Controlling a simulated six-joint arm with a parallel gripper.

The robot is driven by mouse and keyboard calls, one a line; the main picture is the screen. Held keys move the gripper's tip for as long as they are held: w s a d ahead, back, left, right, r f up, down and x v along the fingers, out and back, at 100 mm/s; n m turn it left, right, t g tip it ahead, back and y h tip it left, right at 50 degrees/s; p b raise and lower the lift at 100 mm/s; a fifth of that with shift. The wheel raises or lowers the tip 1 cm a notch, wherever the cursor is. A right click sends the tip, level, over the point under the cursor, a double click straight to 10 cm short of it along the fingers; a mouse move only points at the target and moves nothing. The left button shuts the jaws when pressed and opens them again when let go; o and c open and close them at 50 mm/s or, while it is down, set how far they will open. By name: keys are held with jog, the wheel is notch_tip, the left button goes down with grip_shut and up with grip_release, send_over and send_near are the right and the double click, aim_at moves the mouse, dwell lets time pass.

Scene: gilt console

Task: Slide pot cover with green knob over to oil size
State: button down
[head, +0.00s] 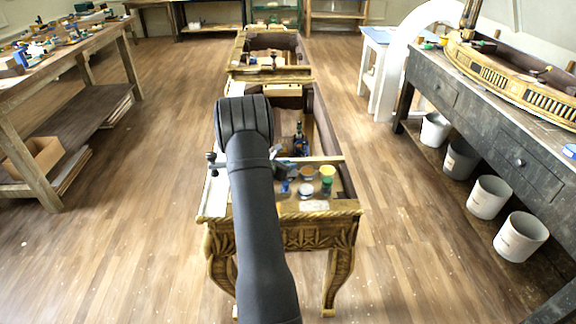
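A small piece with a green top (327,181), which looks like the cover with the green knob, stands on the near end of the gilt console (316,214). Its lower part looks yellowish. A dark bottle with a green and blue look (300,143), possibly the oil, stands farther back inside the console; I cannot read it. My dark arm reaches over the console's left part and blocks much of it. My gripper's fingers are hidden or too small to make out, with small grey parts showing on both sides of my arm.
Beside the green-topped piece are a round jar (306,173), a grey round piece (307,190), a blue item (285,186) and a white oval (313,206). The console has raised gilt edges. A workbench (40,68) stands left, a dark table (480,105) right.

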aim_at(308, 171)
jog(key=d, duration=0.7)
jog(key=shift+d, duration=0.25)
jog(key=c, duration=1.5)
grip_release()
jog(key=shift+c, duration=0.2)
jog(key=v, duration=1.7)
jog(key=shift+s+a+r, duration=0.1)
